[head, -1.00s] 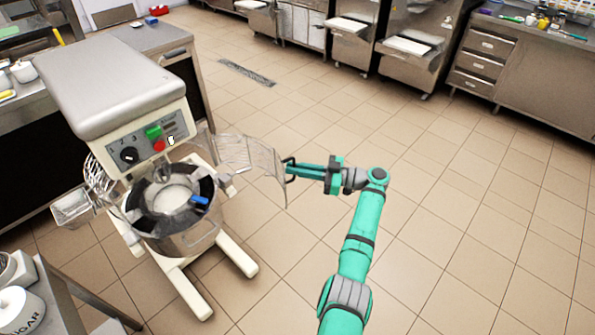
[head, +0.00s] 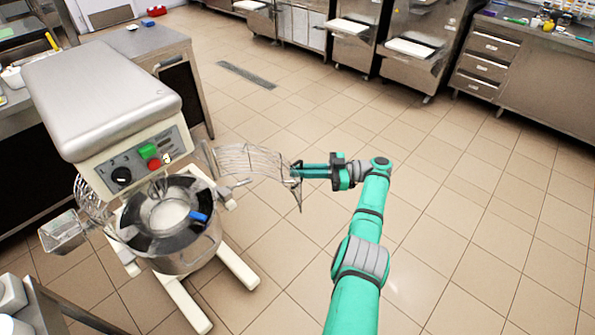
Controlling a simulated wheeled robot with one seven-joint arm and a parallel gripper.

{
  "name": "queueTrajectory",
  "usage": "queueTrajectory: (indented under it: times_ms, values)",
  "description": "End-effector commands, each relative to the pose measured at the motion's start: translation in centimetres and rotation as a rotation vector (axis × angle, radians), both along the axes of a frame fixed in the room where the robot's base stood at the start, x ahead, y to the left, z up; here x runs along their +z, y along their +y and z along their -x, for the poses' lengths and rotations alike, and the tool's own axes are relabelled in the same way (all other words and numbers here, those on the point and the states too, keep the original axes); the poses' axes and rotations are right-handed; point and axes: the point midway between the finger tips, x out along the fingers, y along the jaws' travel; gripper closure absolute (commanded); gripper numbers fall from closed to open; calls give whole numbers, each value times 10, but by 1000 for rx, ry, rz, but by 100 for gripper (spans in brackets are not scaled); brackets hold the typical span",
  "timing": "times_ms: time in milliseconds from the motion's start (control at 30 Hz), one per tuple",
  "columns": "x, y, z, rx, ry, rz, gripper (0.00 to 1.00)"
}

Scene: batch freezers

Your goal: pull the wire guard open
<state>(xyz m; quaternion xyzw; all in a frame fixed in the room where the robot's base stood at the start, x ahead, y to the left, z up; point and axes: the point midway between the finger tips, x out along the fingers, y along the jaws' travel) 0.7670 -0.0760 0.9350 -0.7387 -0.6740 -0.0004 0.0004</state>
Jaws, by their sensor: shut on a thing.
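The wire guard (head: 250,162) is a curved wire panel on the planetary mixer (head: 110,105) at the left. It stands swung out to the right of the mixer's steel bowl (head: 190,247), with a wide gap over the bowl's front. My gripper (head: 297,171) is shut on the guard's free right edge, well to the right of the bowl. The fingertips partly cover the wire they hold. A blue item (head: 198,216) sits at the bowl's rim. Another wire section (head: 88,198) and a metal chute (head: 62,231) are at the mixer's left.
Open tiled floor (head: 430,210) lies right of the guard and around my arm. A steel table (head: 150,45) stands behind the mixer. A counter corner (head: 45,300) is at the lower left. Steel cabinets (head: 540,75) line the back right.

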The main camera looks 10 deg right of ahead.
Motion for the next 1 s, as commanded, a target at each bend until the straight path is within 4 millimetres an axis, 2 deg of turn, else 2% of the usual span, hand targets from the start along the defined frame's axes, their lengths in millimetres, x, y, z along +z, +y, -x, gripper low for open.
queueTrajectory:
  times_ms: [267,300,333,367,767,1000]
  values:
    - [-3,-4,1,-5,7,2,100]
    - [-3,-4,1,-6,6,2,82]
    - [-3,-5,1,-7,6,2,75]
    - [-3,-5,1,-8,6,1,73]
    - [2,-7,1,-9,1,1,73]
    - [25,-6,2,-10,-1,2,73]
